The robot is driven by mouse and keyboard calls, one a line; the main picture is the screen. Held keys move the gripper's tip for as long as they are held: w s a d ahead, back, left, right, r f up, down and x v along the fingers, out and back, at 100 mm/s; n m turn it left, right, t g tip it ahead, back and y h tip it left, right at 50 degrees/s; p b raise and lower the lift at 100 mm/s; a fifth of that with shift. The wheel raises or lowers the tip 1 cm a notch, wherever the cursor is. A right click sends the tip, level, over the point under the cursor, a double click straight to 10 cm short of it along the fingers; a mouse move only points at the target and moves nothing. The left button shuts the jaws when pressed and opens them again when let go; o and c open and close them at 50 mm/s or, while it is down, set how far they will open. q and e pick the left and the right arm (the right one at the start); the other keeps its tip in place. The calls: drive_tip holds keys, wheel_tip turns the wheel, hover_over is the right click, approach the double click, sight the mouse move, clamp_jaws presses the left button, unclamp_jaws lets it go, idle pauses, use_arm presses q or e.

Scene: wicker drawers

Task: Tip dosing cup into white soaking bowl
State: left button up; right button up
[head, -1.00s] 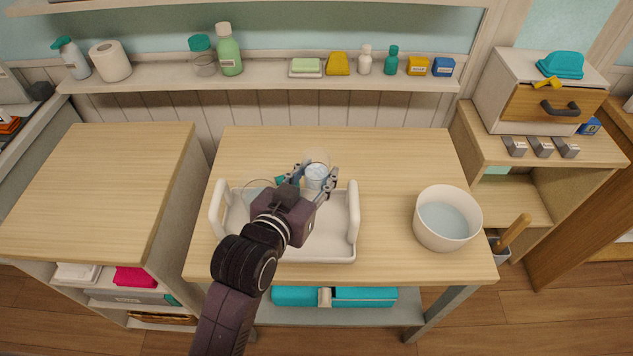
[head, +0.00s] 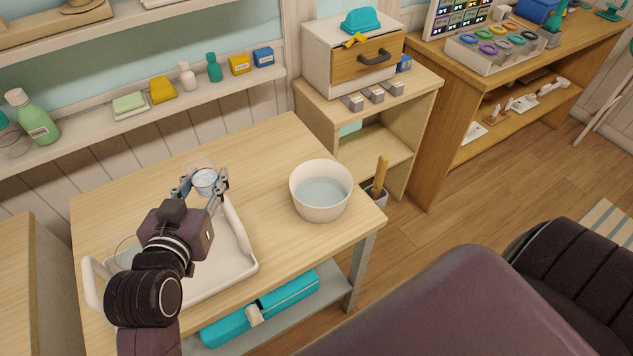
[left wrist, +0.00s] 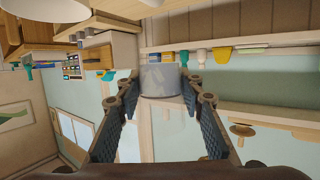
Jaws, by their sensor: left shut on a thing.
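The dosing cup (head: 205,184) is a small clear cup with pale contents. My left gripper (head: 203,178) is shut on it and holds it roughly upright near the back edge of the white tray (head: 240,238). In the left wrist view the cup (left wrist: 160,80) sits between the fingertips. The white soaking bowl (head: 320,207) stands on the table to the right of the cup, apart from it, with bluish water inside. Part of the bowl (left wrist: 45,8) shows at the top left of the left wrist view. My right gripper is not in view.
The wooden table (head: 280,150) is bare between tray and bowl. A clear round vessel, partly hidden by my arm, is in the tray. A shelf with bottles and small boxes (head: 239,64) runs behind. A small drawer unit (head: 318,62) stands beyond the bowl.

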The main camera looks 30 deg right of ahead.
use_arm(q)
drive_tip(key=w+d+f+m+g+h+b, duration=0.1)
drive_tip(key=d+m+g+h, duration=0.1)
drive_tip(key=d, duration=0.4)
drive_tip(key=w+d+f+m+g+h+b, duration=0.1)
drive_tip(key=w+d+f+m+g+h, duration=0.1)
drive_tip(key=d, duration=0.4)
drive_tip(key=w+d+f+m+g+h+b, duration=0.1)
drive_tip(key=d+f+m+g, duration=0.1)
drive_tip(key=d, duration=0.5)
drive_tip(key=shift+w+m+g+h, duration=0.3)
drive_tip(key=shift+m+g+h, duration=0.1)
drive_tip(key=shift+m+g, duration=0.15)
drive_tip(key=shift+f, duration=0.1)
